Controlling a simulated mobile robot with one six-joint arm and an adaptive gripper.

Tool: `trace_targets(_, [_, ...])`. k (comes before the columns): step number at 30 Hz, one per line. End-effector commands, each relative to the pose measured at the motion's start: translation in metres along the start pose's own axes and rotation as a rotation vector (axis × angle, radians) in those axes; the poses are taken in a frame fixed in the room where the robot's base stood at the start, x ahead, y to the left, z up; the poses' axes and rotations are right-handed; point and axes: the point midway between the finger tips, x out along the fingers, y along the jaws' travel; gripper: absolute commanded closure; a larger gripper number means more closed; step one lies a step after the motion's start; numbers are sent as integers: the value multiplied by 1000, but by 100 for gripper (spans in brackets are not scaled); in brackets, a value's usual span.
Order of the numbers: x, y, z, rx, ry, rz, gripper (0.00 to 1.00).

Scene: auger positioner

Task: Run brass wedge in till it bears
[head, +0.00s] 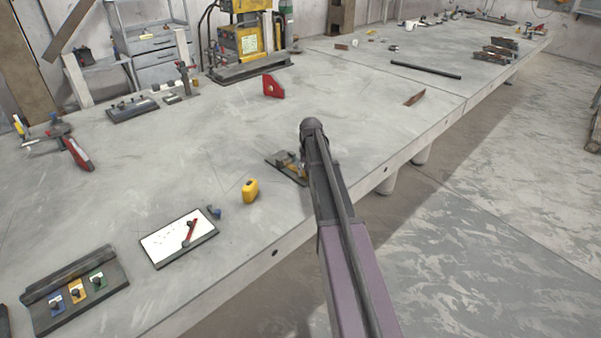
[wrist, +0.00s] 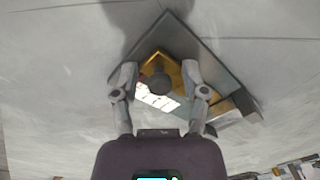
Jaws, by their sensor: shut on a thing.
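The brass wedge (wrist: 174,68) shows in the wrist view as a gold, angled piece between my fingers, with a dark round knob above it. My gripper (wrist: 159,70) is shut on it, one finger at each side. The wedge lies over a dark, flat fixture plate (wrist: 176,36) with a raised edge. A bright pale face shows just below the knob. In the head view the fixture (head: 283,165) sits near the front edge of the bench, and my arm hides its right part and my fingers. I cannot tell whether the wedge touches the fixture's edge.
On the bench (head: 345,95), a yellow tape measure (head: 250,190) stands left of the fixture. A white board with a red marker (head: 180,238) and a tray with coloured tags (head: 75,290) lie further left. A red angle block (head: 272,86) stands behind. The bench right of my arm is mostly clear.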

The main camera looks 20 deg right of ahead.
Motion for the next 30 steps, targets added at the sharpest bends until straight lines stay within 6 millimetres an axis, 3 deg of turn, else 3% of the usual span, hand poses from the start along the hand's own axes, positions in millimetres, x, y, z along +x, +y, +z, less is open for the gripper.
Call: trace_targets(30, [2,-12,-4,-5,-8,-6,90])
